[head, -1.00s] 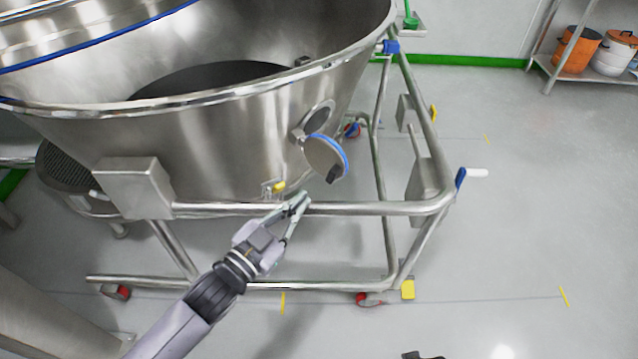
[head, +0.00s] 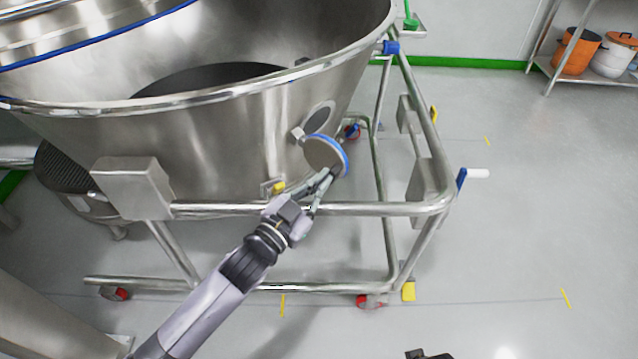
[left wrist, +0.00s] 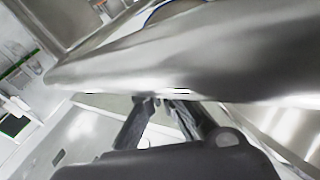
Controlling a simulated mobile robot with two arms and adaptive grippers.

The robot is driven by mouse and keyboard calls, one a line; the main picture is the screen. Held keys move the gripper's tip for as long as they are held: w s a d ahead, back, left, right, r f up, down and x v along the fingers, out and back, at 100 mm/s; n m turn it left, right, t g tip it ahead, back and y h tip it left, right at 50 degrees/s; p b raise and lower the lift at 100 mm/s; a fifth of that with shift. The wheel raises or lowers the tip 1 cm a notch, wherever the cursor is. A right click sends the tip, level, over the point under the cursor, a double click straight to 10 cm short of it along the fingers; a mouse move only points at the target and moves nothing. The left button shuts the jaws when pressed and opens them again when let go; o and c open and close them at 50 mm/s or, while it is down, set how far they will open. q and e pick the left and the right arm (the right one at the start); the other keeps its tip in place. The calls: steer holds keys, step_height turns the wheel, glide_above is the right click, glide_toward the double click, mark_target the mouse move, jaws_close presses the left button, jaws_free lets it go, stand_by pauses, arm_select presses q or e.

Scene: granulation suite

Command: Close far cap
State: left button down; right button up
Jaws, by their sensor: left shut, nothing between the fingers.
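The far cap (head: 326,154) is a round steel disc with a blue rim. In the head view it hangs open on its hinge, beside the round port (head: 320,117) in the side of the steel bowl (head: 230,140). My left gripper (head: 331,174) is shut and empty, with its fingertips at the cap's lower edge by the dark handle. I cannot tell whether they touch. In the left wrist view the fingers (left wrist: 160,100) are close together at a smooth steel surface, and the cap is not clearly seen. My right gripper cannot be made out; only a small dark piece shows at the bottom edge.
A steel tube frame (head: 370,209) on casters surrounds the bowl, and my left arm reaches over its front rail. A blue lever (head: 461,179) sticks out at the right corner. A shelf (head: 552,72) with containers stands far right. The floor (head: 530,230) between is clear.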

arm_select(q)
steer(key=shift+w+d+f+n+t+y, duration=0.1)
steer(key=shift+w+d+n+t+y, duration=0.3)
steer(key=shift+d, duration=0.2)
steer(key=shift+w+d+f+n+t+y, duration=0.1)
steer(key=shift+w+d+n+t+y, duration=0.25)
steer(key=shift+d, duration=0.25)
arm_select(e)
steer(key=shift+w+r, duration=0.25)
steer(key=shift+r, duration=0.25)
steer(key=shift+w+r, duration=0.25)
steer(key=shift+r, duration=0.2)
arm_select(q)
steer(key=shift+r, duration=0.1)
